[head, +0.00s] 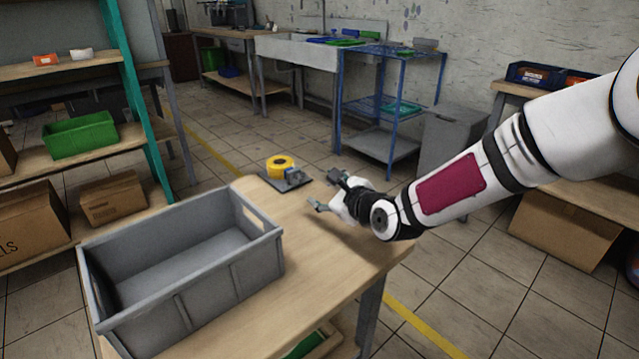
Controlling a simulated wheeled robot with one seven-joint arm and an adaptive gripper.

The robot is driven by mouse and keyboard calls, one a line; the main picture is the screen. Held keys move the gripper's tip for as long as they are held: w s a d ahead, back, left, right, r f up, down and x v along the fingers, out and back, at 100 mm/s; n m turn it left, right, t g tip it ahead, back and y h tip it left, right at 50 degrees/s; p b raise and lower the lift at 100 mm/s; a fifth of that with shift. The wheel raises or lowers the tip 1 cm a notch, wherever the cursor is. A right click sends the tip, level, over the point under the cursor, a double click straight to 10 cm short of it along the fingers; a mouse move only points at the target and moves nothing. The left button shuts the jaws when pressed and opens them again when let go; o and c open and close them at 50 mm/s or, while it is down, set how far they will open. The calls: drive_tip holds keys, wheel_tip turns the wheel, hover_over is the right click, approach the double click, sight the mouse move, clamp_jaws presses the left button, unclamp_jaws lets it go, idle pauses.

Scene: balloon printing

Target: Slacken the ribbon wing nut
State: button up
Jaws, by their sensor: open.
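A yellow ribbon roll (280,163) sits on a dark base plate (272,181) at the far end of the wooden table. A small grey-blue fitting (294,177) stands at the roll's near right side; I cannot make out a wing nut on it at this size. My gripper (325,190) is open and empty, to the right of the plate and apart from it. Its fingers point left toward the fitting, above the table's right edge.
A large empty grey crate (262,262) fills the near left of the wooden table (330,262). The table top between crate and gripper is clear. Shelves with a green bin (80,136) stand left, and a blue rack (388,100) stands behind.

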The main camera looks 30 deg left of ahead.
sight(300, 179)
drive_tip(key=b+x, duration=0.3)
drive_tip(key=x, duration=1)
drive_tip(key=shift+a+f, duration=0.1)
drive_tip(key=shift+f, duration=0.05)
drive_tip(key=shift+c, duration=0.5)
drive_tip(key=c, duration=1.1)
